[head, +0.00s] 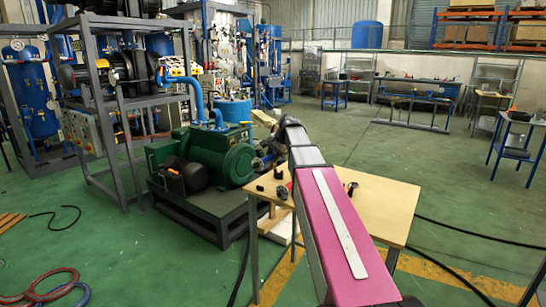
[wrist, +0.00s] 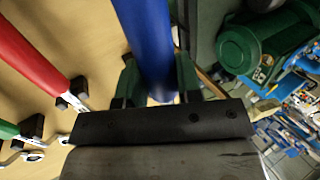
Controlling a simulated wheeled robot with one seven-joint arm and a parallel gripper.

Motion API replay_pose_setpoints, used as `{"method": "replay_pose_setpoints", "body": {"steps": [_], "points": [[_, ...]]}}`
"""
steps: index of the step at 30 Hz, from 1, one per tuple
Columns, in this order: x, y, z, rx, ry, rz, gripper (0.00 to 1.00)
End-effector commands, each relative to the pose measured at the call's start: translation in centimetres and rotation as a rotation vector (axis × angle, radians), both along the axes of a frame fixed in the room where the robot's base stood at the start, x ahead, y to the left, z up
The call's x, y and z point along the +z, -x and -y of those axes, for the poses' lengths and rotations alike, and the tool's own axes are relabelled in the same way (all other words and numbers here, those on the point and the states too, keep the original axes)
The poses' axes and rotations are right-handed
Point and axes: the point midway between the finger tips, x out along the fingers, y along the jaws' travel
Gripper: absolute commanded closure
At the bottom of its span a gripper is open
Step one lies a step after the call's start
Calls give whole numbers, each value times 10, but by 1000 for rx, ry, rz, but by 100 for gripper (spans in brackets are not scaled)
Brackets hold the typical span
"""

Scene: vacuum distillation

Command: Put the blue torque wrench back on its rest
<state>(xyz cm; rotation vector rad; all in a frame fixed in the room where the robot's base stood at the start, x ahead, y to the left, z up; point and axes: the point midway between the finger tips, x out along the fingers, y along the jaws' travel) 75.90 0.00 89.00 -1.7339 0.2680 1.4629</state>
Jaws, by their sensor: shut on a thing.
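The blue torque wrench (wrist: 147,30) shows in the wrist view as a thick blue handle running up from between the green fingers. My gripper (wrist: 158,78) is shut on this handle. The wrench's far end is out of the frame, and its lower part is hidden behind the gripper body. I cannot tell which belongs to the blue wrench.
A red-handled wrench (wrist: 35,60) and a green-handled one (wrist: 8,130) lie on black rests to the left in the wrist view. A green motor-pump unit (head: 215,160) stands close to the table's left side. Black hoses lie on the floor beside the table.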

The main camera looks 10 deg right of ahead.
Motion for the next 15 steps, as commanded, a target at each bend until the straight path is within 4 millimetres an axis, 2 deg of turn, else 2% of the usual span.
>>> {"method": "replay_pose_setpoints", "body": {"steps": [15], "points": [[-33,0,0,0,-1,1,100]]}}
